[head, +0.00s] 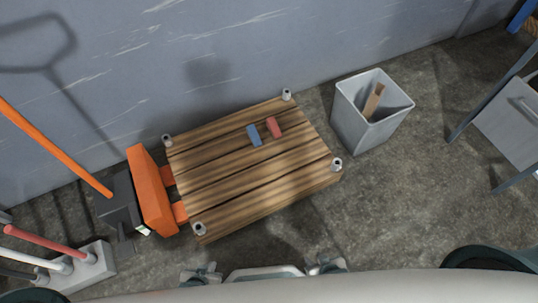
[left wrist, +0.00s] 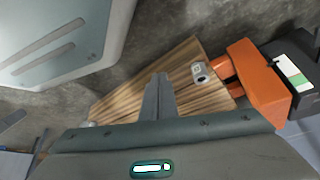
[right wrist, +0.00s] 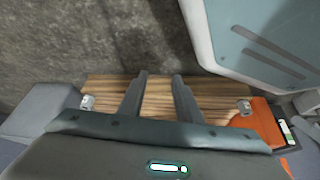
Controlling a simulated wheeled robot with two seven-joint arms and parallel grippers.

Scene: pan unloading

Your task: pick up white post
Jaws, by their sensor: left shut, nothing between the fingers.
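White posts stand at the corners of a wooden pallet (head: 245,190): near left (head: 199,229), far left (head: 167,140), far right (head: 287,94) and near right (head: 336,164). My left gripper (head: 202,272) is at the bottom edge of the head view, apart from the posts. In the left wrist view its fingers (left wrist: 158,78) are together and empty, with one post (left wrist: 201,72) to their right. My right gripper (head: 325,265) is also at the bottom edge. In the right wrist view its fingers (right wrist: 158,78) are apart and empty, with posts on the left (right wrist: 88,102) and right (right wrist: 243,107).
A blue block (head: 254,135) and a red block (head: 274,127) lie on the pallet. An orange pallet jack (head: 150,190) is at its left. A grey bin (head: 368,122) holding a brown piece stands right.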

